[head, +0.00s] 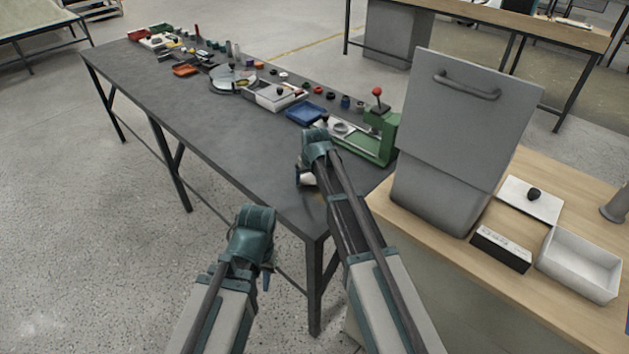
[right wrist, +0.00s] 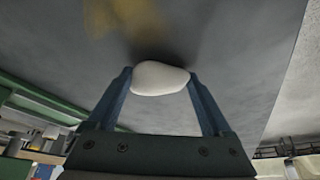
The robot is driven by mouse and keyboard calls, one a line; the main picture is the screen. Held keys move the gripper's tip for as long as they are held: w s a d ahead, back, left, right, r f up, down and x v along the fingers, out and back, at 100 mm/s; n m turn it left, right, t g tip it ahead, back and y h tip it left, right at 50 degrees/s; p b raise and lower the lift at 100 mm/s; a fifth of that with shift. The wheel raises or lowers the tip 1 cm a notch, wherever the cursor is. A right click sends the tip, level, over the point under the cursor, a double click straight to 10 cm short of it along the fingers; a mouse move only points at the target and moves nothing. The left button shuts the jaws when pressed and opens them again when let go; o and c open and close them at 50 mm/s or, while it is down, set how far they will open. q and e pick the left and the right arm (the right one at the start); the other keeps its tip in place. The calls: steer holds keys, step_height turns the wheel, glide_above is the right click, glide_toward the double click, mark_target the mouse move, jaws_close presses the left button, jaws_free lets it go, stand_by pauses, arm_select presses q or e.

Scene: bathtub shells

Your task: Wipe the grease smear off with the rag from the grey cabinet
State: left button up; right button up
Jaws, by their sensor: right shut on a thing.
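My right gripper (head: 306,180) is shut on a white rag (right wrist: 160,78) near the front end of the dark workbench. In the right wrist view the rag is bunched between the two blue fingers (right wrist: 160,95), close to the bench top. A blurred yellow-brown grease smear (right wrist: 125,16) lies on that surface just beyond the rag; in the head view a small yellowish patch (head: 319,197) shows beside my right arm. The grey cabinet (head: 432,190) stands on the wooden counter with its handled front panel (head: 470,120) raised. My left gripper (head: 266,276) hangs in front of the bench, its jaws unclear.
A green press (head: 375,140) with a red knob and a blue tray (head: 306,113) stand behind my right gripper. Several small parts and tools line the bench's far side. The wooden counter holds a white bin (head: 580,262) and a black box (head: 501,249). The bench's near middle is clear.

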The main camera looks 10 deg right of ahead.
mark_target(319, 192)
steer(key=shift+f, duration=0.15)
steer(key=shift+s, duration=0.1)
steer(key=shift+s, duration=0.1)
steer(key=shift+s+d, duration=0.4)
steer(key=shift+s, duration=0.1)
steer(key=shift+s+d, duration=0.85)
steer(key=shift+s, duration=0.1)
steer(key=shift+s, duration=0.1)
steer(key=shift+s+d, duration=1.25)
steer(key=shift+s, duration=0.2)
